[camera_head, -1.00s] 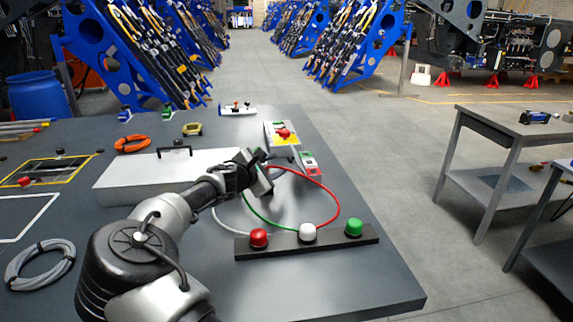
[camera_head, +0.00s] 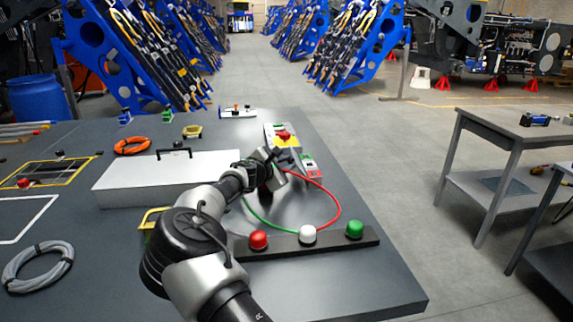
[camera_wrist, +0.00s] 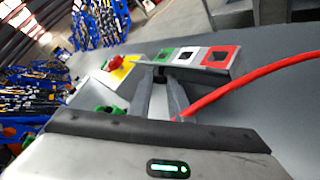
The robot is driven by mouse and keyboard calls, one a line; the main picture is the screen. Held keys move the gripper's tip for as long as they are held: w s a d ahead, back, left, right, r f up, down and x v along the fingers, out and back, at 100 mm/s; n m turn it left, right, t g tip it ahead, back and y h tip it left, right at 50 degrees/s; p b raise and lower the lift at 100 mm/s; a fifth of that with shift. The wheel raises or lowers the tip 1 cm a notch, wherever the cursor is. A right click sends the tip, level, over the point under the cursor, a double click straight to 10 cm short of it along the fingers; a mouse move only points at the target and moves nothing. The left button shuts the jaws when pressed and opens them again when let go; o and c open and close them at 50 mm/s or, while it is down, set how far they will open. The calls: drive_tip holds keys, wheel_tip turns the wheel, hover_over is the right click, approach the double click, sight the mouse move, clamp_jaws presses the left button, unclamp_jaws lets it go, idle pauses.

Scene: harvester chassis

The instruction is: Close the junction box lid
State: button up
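A small panel (camera_wrist: 202,57) with green, white and red square sockets lies just beyond my fingertips in the wrist view. In the head view a part with green and red faces (camera_head: 310,166) shows just right of my gripper (camera_head: 272,165). The lid cannot be picked out with certainty. In the wrist view the two fingers of my gripper (camera_wrist: 163,76) show a narrow gap between them, with a dark piece at their tips. Whether they grip it cannot be told. A red cable (camera_wrist: 240,86) runs close by the right finger.
A grey box with a black handle (camera_head: 150,182) stands left of my gripper. A dark bar (camera_head: 280,247) with red, white and green knobs lies in front, with cables arching from it. A yellow plate with a red knob (camera_head: 284,138) is behind. The table's right edge is near.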

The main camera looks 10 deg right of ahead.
clamp_jaws()
drive_tip(key=shift+r, duration=0.15)
